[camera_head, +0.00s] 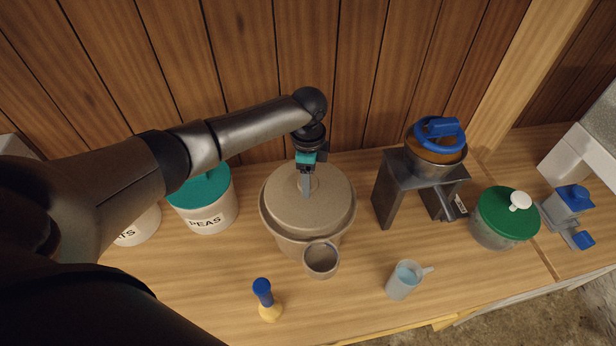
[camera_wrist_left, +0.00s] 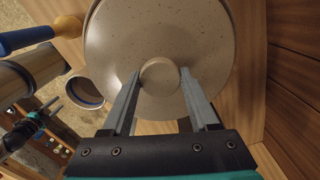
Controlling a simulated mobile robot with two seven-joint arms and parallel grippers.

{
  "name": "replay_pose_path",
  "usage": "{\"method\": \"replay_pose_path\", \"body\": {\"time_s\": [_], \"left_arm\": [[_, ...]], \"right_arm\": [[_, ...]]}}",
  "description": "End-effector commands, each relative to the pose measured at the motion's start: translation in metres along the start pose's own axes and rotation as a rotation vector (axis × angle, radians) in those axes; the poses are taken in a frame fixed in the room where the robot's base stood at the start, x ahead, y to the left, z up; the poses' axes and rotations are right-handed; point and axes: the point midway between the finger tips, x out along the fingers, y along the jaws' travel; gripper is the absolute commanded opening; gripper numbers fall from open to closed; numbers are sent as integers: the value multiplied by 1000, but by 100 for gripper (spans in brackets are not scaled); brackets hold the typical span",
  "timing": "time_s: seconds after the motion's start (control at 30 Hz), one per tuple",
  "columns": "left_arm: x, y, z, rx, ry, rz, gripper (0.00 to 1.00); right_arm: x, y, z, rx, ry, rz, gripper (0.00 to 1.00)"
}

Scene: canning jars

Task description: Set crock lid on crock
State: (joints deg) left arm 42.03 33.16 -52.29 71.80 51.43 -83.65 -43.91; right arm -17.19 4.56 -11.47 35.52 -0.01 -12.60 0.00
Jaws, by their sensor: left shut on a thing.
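The beige speckled crock lid (camera_head: 310,207) lies over the mouth of the beige crock (camera_head: 297,245) in the head view. It looks level and roughly centred, with a rim showing around it; I cannot tell if it is fully seated. My left gripper (camera_head: 307,188) points down from above and is shut on the lid's knob. In the left wrist view the round knob (camera_wrist_left: 160,75) sits between the fingertips, and the lid (camera_wrist_left: 200,35) hides the crock's mouth.
A small cup (camera_head: 321,259) stands close in front of the crock. A teal-lidded peas canister (camera_head: 205,207) is left, a metal stand (camera_head: 396,187) with a pot (camera_head: 436,155) right. A blue-and-yellow tool (camera_head: 266,299), a mug (camera_head: 404,281) and a green-lidded jar (camera_head: 503,218) stand nearby.

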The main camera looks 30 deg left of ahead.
Motion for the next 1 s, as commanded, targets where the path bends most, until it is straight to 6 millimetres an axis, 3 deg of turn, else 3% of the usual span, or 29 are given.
{"method": "replay_pose_path", "body": {"time_s": [0.7,0.73,1.0], "left_arm": [[8,-1,0,0,1,-2,0],[8,-1,0,0,1,-2,64],[8,0,0,0,1,-1,94]], "right_arm": [[3,0,0,0,0,0,50],[3,0,0,0,0,0,50],[3,0,0,0,0,0,50]]}}
